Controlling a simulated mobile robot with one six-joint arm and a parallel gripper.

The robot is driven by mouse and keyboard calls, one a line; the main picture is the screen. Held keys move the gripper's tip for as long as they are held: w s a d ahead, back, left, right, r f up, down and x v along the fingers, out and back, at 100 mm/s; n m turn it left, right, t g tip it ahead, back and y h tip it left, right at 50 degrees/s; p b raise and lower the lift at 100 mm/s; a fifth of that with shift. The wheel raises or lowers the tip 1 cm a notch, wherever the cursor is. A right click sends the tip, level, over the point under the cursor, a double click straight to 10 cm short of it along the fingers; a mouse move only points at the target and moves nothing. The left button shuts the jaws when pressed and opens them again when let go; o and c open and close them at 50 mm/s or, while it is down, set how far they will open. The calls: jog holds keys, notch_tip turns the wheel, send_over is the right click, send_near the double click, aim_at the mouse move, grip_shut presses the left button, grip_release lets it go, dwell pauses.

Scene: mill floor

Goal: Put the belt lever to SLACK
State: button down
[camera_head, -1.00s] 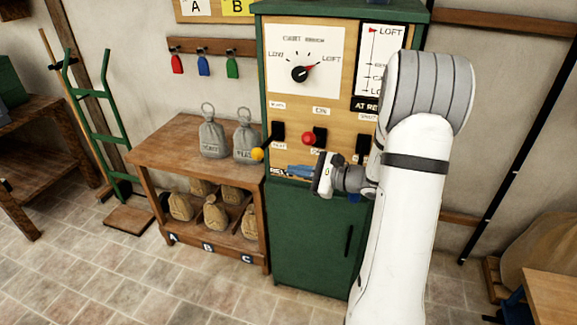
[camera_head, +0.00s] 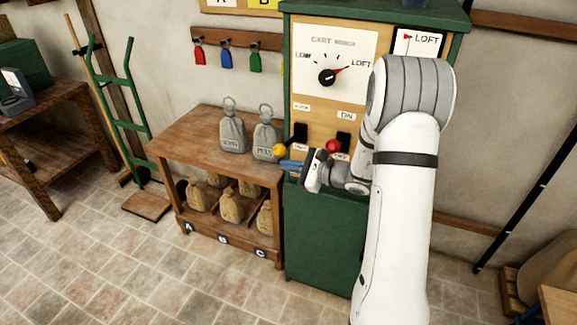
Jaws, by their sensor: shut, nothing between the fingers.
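The green cabinet (camera_head: 318,230) has a wooden control panel with two ball-ended levers in sight. A yellow knob (camera_head: 279,150) sticks out at the panel's lower left edge. A red knob (camera_head: 333,146) is to its right, below a label reading ON. The small labels are too blurred to tell which is the belt lever, and SLACK cannot be read. My gripper (camera_head: 288,164) is shut and empty, its blue fingers pointing left just below the yellow knob. I cannot tell whether they touch it. My arm hides the panel's right part.
A dial (camera_head: 327,77) on the panel points toward LOFT. A wooden bench (camera_head: 170,150) with grey weights (camera_head: 233,134) and brown sacks stands left of the cabinet. A green hand truck (camera_head: 125,95) leans farther left. The tiled floor (camera_head: 130,270) in front is clear.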

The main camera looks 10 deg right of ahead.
jog(key=shift+w+r+b, duration=0.2)
jog(key=shift+r+b, duration=0.1)
jog(key=shift+r, duration=0.4)
jog(key=shift+f, duration=0.1)
